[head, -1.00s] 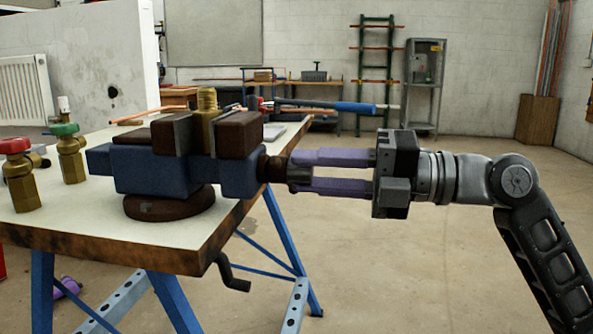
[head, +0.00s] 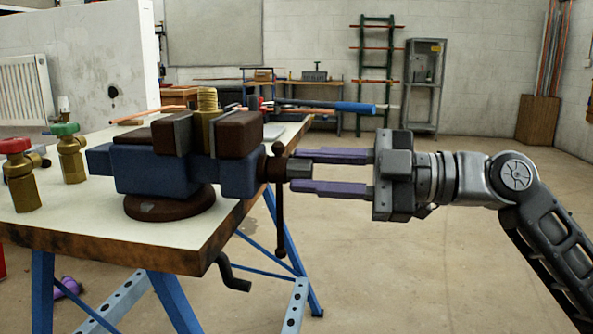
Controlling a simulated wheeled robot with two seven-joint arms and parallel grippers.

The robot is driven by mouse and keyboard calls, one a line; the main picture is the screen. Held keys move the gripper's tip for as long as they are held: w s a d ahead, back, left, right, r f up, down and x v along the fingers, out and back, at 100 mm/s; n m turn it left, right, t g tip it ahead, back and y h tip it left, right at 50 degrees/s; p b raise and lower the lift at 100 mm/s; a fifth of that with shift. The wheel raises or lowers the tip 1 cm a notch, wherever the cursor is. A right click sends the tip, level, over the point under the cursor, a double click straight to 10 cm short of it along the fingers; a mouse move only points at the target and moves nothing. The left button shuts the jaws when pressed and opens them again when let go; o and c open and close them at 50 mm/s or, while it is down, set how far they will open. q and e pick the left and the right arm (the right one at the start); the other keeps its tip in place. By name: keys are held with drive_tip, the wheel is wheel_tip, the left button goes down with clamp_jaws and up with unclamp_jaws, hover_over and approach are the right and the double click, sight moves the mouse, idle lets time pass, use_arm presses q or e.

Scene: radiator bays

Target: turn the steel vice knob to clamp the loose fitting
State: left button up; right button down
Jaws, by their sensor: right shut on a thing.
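The blue vice (head: 150,172) stands on a round dark base at the right end of the bench. A threaded brass fitting (head: 207,102) stands upright between its dark jaws; whether both jaws touch it I cannot tell. The steel knob (head: 299,168) is at the right end of the vice screw, beside a dark bar (head: 280,215) that hangs nearly upright. My right gripper (head: 303,171) comes in level from the right, its purple fingers above and below the knob, shut on it. My left gripper is not in view.
Brass valves with a red handle (head: 15,146) and a green handle (head: 66,130) stand on the bench (head: 90,225) to the left. A blue-handled tool (head: 340,106) and copper pipes lie behind the vice. The floor right of the bench is clear.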

drive_tip(key=m+p, duration=0.1)
drive_tip(key=m, duration=1.8)
drive_tip(key=c, duration=1.3)
unclamp_jaws()
drive_tip(key=shift+d, duration=0.15)
